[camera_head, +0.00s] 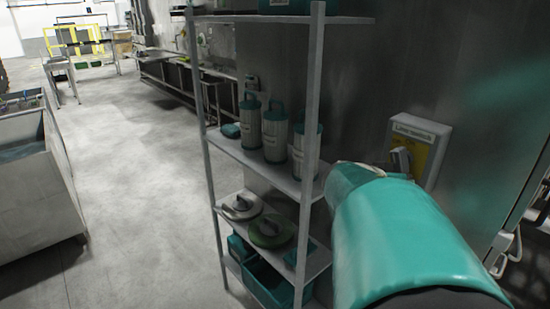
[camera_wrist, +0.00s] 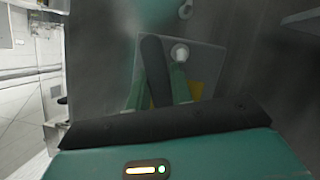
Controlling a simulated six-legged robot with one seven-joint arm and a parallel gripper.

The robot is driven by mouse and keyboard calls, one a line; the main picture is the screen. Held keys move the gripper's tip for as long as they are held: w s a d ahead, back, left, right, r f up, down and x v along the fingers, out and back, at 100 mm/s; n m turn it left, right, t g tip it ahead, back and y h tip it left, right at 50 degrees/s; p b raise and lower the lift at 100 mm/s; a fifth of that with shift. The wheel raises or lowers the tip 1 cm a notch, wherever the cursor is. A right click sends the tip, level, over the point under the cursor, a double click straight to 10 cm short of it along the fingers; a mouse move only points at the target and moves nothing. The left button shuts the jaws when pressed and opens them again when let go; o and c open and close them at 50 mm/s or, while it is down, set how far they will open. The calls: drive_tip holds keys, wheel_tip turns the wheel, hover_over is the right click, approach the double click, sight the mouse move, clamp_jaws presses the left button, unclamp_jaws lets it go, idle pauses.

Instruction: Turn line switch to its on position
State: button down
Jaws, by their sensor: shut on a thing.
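The line switch (camera_head: 420,130) is a pale box with a yellow face and a printed label, fixed to the dark metal wall at the right of the head view. In the wrist view its grey plate (camera_wrist: 212,58) shows a yellow patch and a long dark handle (camera_wrist: 153,62), slanted slightly from vertical. My gripper (camera_wrist: 158,84) has its green fingers on either side of the handle and is shut on it. In the head view my teal arm covers the lower part of the switch and hides the fingertips.
A metal shelf rack (camera_head: 312,110) with teal-capped canisters (camera_head: 275,130), round lids and teal bins stands close left of my arm. A grey bin (camera_head: 35,170) stands at far left. Open concrete floor (camera_head: 140,190) lies between them. Pipework (camera_head: 500,250) is at lower right.

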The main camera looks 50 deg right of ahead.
idle(0.3)
drive_tip(key=c, duration=1.2)
unclamp_jaws()
drive_tip(key=shift+a, duration=0.1)
drive_tip(key=shift+c, duration=0.2)
drive_tip(key=shift+w, duration=0.1)
drive_tip(key=shift+w, duration=0.1)
drive_tip(key=shift+f, duration=0.1)
